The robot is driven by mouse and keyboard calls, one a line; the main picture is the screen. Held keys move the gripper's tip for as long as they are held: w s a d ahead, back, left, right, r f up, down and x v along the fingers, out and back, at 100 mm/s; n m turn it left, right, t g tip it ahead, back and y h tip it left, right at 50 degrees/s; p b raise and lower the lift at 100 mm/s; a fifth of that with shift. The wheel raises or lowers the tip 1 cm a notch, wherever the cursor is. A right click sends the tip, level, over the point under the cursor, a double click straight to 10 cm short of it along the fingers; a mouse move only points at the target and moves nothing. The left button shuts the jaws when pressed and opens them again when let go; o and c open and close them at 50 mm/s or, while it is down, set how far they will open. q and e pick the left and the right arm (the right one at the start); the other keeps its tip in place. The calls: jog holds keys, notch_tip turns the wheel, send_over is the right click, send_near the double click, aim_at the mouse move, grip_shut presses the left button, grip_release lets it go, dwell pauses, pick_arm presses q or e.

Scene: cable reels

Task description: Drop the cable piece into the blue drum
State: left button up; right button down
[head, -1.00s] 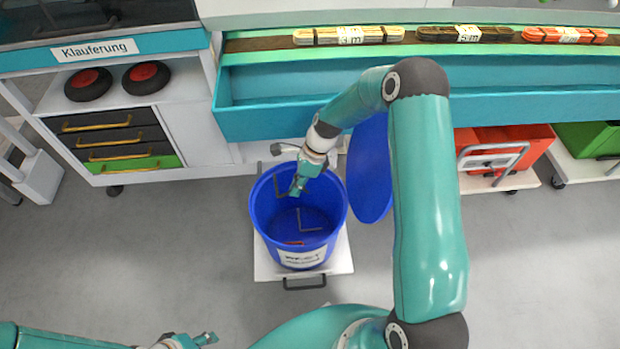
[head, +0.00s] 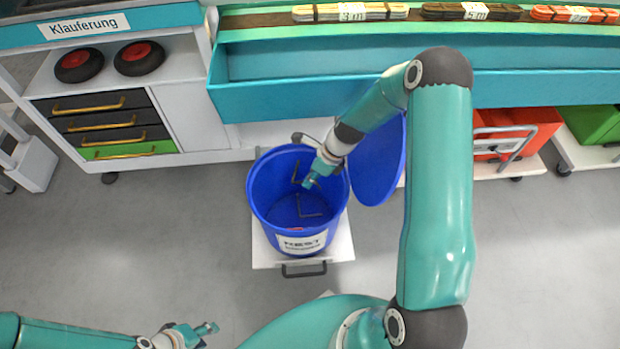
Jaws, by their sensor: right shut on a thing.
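The blue drum (head: 262,215) stands open on a low white trolley in the middle of the head view. My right gripper (head: 309,182) points down over the drum's opening, within its rim as seen from above. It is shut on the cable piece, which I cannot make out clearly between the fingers. A small reddish thing (head: 297,229) shows inside the drum near its front wall, with thin dark angled pieces on the floor. My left gripper (head: 210,328) is low at the bottom left, far from the drum; its jaws are too small to judge.
The drum's blue lid (head: 377,165) hangs upright at its right side. A teal bench trough (head: 300,85) with cable bundles above it runs behind. A drawer cabinet (head: 105,125) stands left, red (head: 520,130) and green crates right. The grey floor in front is clear.

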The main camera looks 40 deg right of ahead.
jog(key=shift+f, duration=0.1)
jog(key=c, duration=1.2)
grip_release()
jog(key=v, duration=1.2)
jog(key=shift+d+f, duration=0.1)
